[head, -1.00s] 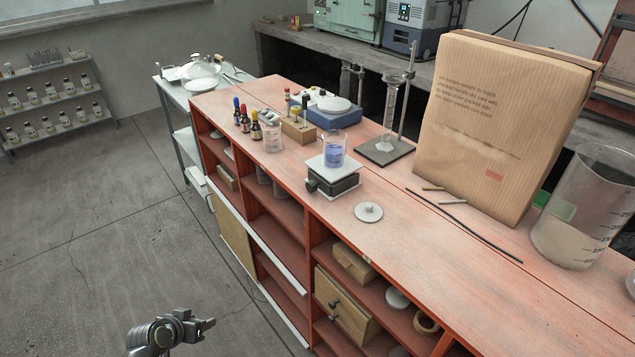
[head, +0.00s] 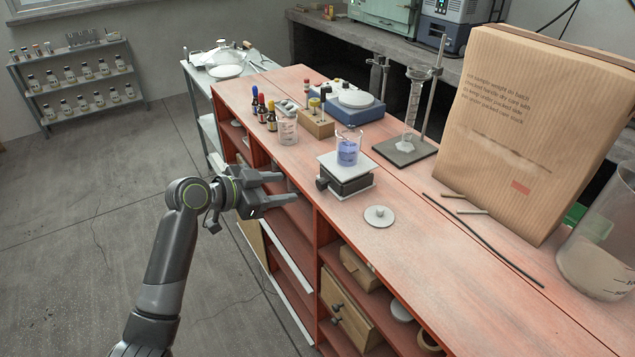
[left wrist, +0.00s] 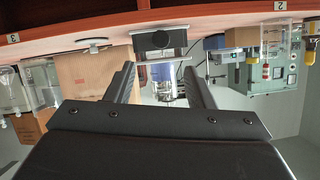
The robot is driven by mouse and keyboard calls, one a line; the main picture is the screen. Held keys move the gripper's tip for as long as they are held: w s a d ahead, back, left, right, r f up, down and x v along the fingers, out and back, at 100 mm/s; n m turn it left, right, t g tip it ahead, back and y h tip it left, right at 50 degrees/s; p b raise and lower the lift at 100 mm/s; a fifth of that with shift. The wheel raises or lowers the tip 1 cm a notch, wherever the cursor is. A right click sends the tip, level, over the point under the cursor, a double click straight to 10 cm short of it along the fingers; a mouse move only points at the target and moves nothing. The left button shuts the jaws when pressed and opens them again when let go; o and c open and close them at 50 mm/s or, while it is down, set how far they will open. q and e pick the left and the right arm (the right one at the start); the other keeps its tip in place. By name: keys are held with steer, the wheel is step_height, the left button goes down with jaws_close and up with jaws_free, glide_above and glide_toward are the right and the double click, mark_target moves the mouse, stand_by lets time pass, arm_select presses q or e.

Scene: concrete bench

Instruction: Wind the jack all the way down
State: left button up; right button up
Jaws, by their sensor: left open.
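The jack (head: 345,185) is a small black block between light plates, standing near the front edge of the red bench. Its dark knob (head: 321,184) faces the bench front, toward my gripper. A beaker of blue liquid (head: 348,151) stands on its top plate. My left gripper (head: 289,187) is open and empty, in front of the bench edge and apart from the knob. In the left wrist view, which is upside down, the jack (left wrist: 172,42) and its round knob (left wrist: 159,39) show beyond the open fingers (left wrist: 158,70). My right gripper is not in view.
A pale round lid (head: 379,216) lies right of the jack. An empty beaker (head: 287,131), brown bottles and a wooden block (head: 316,125) stand behind it to the left. A large cardboard box (head: 535,125) and a dark rod (head: 480,240) are at right.

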mark_target(318, 183)
arm_select(q)
steer(key=x, duration=1.1)
steer(key=shift+w+d+f+p, duration=0.1)
steer(key=shift+d+p, duration=0.05)
steer(key=shift+p, duration=0.2)
steer(key=c, duration=1)
steer(key=n+g+h+b, duration=0.1)
steer(key=n, duration=0.2)
steer(key=shift+w+f+g, duration=0.15)
steer(key=shift+g, duration=0.25)
steer(key=shift+n+g+h+b, duration=0.3)
steer(key=shift+n+h+b, duration=0.1)
steer(key=shift+n, duration=0.1)
steer(key=o, duration=1)
